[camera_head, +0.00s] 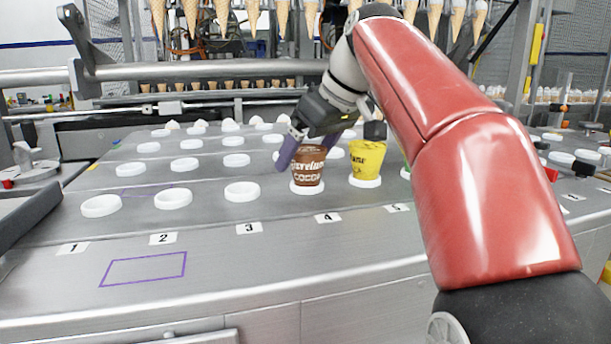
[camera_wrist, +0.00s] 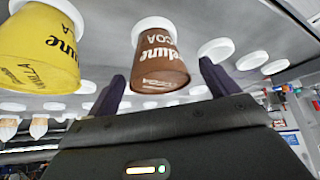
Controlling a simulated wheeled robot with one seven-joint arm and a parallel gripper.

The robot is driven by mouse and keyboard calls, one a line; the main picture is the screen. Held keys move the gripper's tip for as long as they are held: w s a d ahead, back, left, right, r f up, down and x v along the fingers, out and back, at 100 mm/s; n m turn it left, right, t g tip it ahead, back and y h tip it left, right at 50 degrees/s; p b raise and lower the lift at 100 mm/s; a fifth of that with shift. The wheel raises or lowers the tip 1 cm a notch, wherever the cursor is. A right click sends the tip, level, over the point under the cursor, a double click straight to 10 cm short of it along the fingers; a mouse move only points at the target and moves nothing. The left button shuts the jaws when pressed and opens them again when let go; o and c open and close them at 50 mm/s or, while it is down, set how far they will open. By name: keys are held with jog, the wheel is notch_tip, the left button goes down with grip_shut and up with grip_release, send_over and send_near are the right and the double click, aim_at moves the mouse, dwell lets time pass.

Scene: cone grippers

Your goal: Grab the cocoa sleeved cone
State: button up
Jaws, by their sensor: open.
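The brown cocoa sleeved cone (camera_head: 307,174) stands upright in a white ring holder by label 4. It also shows in the wrist view (camera_wrist: 158,64), upside down in the picture, with the lettering on its sleeve visible. My gripper (camera_head: 304,152) is open, with dark purple fingers. One finger is at the left of the cocoa cone's upper part; the other is partly hidden behind it. In the wrist view my gripper (camera_wrist: 163,76) has one finger on each side of the cone, with gaps visible. I cannot tell whether either finger touches it.
A yellow vanilla sleeved cone (camera_head: 367,160) stands close on the right of the cocoa one. Several empty white ring holders (camera_head: 173,199) fill the metal counter (camera_head: 225,270) to the left. A row of cones (camera_head: 221,14) hangs at the back. A purple outlined rectangle marks the front left.

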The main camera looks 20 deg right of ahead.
jog(key=shift+x, duration=1.25)
jog(key=c, duration=1.1)
jog(key=shift+r, duration=0.1)
